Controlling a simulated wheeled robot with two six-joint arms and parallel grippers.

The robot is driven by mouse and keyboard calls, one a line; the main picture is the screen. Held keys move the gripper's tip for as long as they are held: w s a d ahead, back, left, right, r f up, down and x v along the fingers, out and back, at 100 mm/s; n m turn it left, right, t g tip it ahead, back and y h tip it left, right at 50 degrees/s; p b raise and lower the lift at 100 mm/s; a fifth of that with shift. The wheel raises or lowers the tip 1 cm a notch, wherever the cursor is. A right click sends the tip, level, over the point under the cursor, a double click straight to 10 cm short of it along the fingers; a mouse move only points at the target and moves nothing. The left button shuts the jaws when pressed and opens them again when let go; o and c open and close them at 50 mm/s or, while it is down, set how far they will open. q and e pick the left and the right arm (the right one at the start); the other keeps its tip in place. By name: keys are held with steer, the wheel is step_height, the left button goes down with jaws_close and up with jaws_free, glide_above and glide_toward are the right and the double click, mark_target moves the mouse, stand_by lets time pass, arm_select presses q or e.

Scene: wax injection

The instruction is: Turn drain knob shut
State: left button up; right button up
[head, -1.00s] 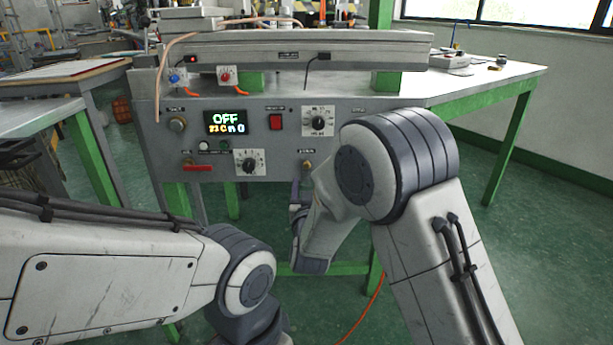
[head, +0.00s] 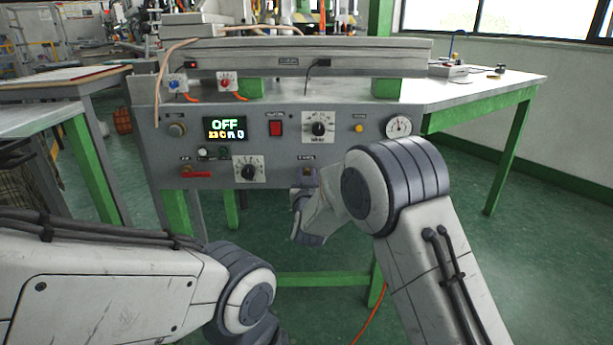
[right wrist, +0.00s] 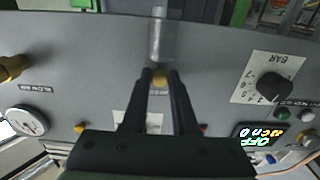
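The drain knob is a small brass knob (head: 307,171) low on the front of the grey machine panel, under a small label that I cannot read. In the right wrist view the brass knob (right wrist: 160,80) sits between the tips of my right gripper (right wrist: 160,73), with a pale pipe stub beyond it. The fingers are apart, one on each side of the knob; I see no clear contact. In the head view my right gripper (head: 305,190) is just below the knob, mostly hidden by its wrist. My left arm is low on the left; its gripper is out of view.
The panel carries a lit display (head: 225,128) reading OFF, a red switch (head: 275,128), a dial (head: 319,127), another dial (head: 249,169), a gauge (head: 398,126) and a red lever (head: 197,174). A second brass fitting (right wrist: 12,68) is left in the wrist view.

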jaws_close()
steer(key=m+b, duration=0.2)
steer(key=m, duration=0.2)
steer(key=shift+f+m, duration=0.15)
steer(key=shift+m, duration=0.25)
steer(key=m+b, duration=0.3)
steer(key=m, duration=0.1)
steer(key=shift+m, duration=0.3)
steer(key=m+b, duration=0.4)
steer(key=m, duration=0.2)
steer(key=shift+f+b, duration=0.1)
steer(key=shift+b, duration=0.3)
steer(key=shift+m+b, duration=1.05)
steer(key=shift+m, duration=0.25)
steer(key=shift+r, duration=0.2)
